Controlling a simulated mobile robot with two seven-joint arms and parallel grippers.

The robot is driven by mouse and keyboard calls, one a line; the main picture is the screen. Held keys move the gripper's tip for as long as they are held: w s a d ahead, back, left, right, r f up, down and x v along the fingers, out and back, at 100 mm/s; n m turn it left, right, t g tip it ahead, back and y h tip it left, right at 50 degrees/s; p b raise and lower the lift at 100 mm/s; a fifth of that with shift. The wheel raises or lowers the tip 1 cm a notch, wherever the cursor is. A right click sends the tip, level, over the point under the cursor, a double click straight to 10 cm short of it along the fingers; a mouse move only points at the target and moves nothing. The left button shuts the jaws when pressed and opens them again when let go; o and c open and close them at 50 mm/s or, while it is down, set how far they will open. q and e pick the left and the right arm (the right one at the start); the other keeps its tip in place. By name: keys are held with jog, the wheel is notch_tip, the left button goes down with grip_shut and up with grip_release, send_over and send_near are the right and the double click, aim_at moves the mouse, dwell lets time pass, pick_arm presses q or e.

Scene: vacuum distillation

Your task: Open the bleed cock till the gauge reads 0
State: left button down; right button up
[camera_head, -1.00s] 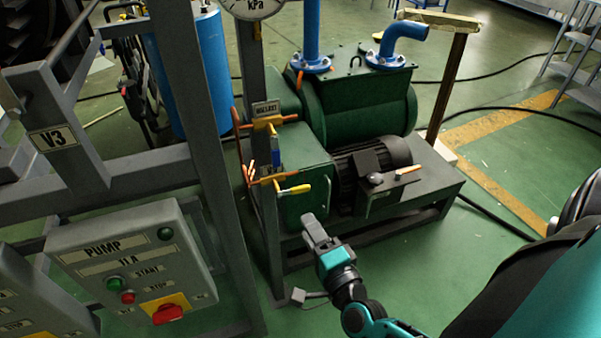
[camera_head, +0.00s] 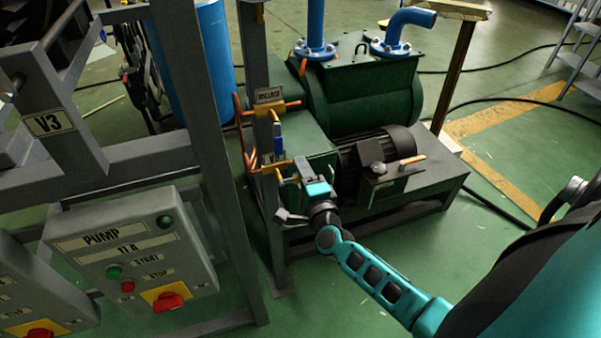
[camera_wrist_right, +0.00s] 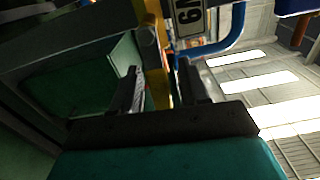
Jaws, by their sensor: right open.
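A cock with a yellow body (camera_head: 268,169) sits low on the grey post, on copper-coloured pipe. My right gripper (camera_head: 303,172) is at this cock and covers its handle in the head view. In the right wrist view, the gripper (camera_wrist_right: 160,88) is open, and a yellow part (camera_wrist_right: 158,75) shows between its two fingers. I cannot tell whether the fingers touch it. A second yellow cock (camera_head: 274,108) sits higher on the post, under a label reading BALLAST (camera_head: 269,95). The gauge face is not in view now. My left gripper is not in view.
The green pump (camera_head: 365,95) and its dark motor stand just behind the cock. A grey control box (camera_head: 130,250) marked PUMP, with buttons and a red knob, is at lower left. Green floor (camera_head: 400,235) lies open at front right.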

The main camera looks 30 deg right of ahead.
jog(key=shift+w, duration=0.25)
grip_shut()
dwell(0.3)
